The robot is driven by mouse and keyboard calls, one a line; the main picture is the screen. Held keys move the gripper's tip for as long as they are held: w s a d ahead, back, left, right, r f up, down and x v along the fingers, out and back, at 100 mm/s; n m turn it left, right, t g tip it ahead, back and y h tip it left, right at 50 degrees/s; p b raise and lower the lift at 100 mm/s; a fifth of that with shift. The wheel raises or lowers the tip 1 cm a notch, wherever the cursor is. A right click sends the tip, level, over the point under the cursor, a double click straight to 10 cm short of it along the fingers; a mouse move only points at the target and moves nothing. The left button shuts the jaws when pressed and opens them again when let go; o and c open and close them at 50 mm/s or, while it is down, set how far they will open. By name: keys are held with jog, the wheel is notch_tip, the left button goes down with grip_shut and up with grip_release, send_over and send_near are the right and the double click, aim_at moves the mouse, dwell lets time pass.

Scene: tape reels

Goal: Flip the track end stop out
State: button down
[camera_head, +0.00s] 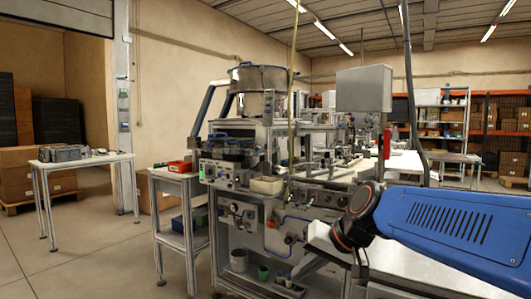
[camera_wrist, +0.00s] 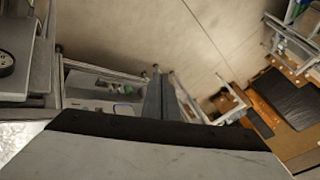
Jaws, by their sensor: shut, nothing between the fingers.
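My gripper (camera_wrist: 160,82) shows in the wrist view as narrow grey fingers pressed together beyond the dark edge of its body, with nothing between them. In the head view my blue arm reaches in from the right, in front of the assembly machine (camera_head: 265,215). I cannot make out the track end stop in either view; the machine's track parts are small and partly hidden by posts and fittings. In the wrist view, part of a grey plate with a round dark piece (camera_wrist: 6,64) shows at the left edge, apart from my fingers.
A bowl feeder (camera_head: 260,78) tops the machine. A side table with a red bin (camera_head: 180,167) adjoins it at left. A separate table (camera_head: 85,160) stands farther left, with open floor between. A hanging cable (camera_head: 409,90) and a yellowish pole (camera_head: 291,100) cross the space.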

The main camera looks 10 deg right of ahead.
jog(key=w+r+m+t+y, duration=0.25)
jog(key=w+r, duration=0.45)
jog(key=w, duration=0.6)
jog(key=w+r+m+t+y, duration=0.1)
jog(key=w+r+m+t, duration=0.15)
jog(key=w+r, duration=0.8)
jog(key=w+d+r+m+t, duration=0.1)
jog(key=w+d, duration=0.4)
jog(key=w, duration=0.8)
jog(key=w+d+r+m+t, duration=0.2)
jog(key=w+d+m+t, duration=0.2)
jog(key=w, duration=0.9)
jog(key=shift+w+d+m, duration=0.3)
jog(key=shift+d+m, duration=0.65)
jog(key=shift+m, duration=0.25)
jog(key=shift+h, duration=0.25)
jog(key=w+a+r, duration=0.1)
jog(key=w+a, duration=0.7)
jog(key=shift+w+r, duration=0.15)
